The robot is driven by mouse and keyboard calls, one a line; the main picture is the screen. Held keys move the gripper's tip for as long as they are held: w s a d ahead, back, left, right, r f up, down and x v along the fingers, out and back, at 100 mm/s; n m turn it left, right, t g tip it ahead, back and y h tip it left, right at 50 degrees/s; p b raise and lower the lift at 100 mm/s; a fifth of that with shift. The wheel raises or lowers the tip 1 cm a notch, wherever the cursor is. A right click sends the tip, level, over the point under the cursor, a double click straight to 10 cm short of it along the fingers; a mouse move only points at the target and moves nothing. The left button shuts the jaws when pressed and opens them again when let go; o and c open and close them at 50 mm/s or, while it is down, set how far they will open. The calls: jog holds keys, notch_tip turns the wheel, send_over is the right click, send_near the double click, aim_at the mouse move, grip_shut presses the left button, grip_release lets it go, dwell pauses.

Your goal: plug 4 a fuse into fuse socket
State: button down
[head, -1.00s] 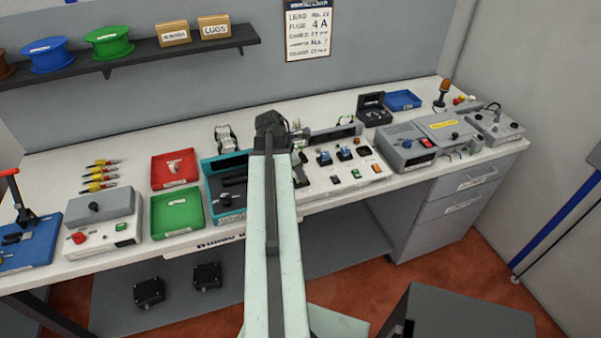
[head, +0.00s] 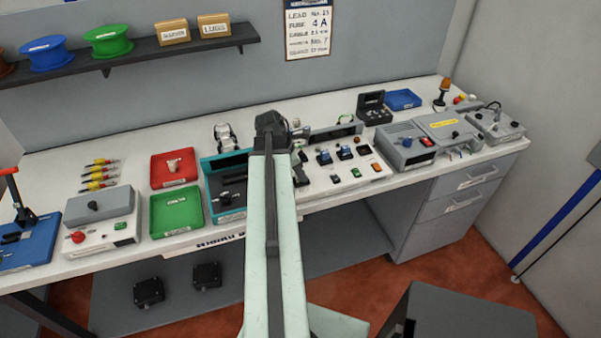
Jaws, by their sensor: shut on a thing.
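My gripper (head: 299,175) shows only in part at the far end of my pale green arm, beside the arm's right edge. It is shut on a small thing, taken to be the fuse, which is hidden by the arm. It hangs over the bench between the teal unit (head: 226,200) and the white switch panel (head: 342,178). I cannot make out the fuse socket, nor whether the fuse touches it. The wall card (head: 307,28) reads "FUSE 4 A".
On the bench left are a red tray (head: 155,171), a green tray (head: 157,211), yellow-handled tools (head: 100,175) and a blue-based press (head: 35,243). A grey instrument (head: 405,148), a small black box (head: 373,107) and a blue tray (head: 403,99) stand right. A shelf (head: 140,51) hangs above.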

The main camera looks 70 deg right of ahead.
jog(key=shift+a+f+b, duration=0.3)
jog(key=shift+f+b, duration=0.05)
jog(key=shift+b, duration=0.05)
dwell(0.4)
jog(key=c, duration=1.3)
grip_release()
jog(key=c, duration=0.3)
jog(key=shift+o, duration=1)
jog(key=shift+d+r+p, duration=0.25)
jog(key=shift+r+p, duration=0.35)
jog(key=shift+p, duration=0.15)
notch_tip(320, 180, up, 6)
jog(key=p, duration=0.6)
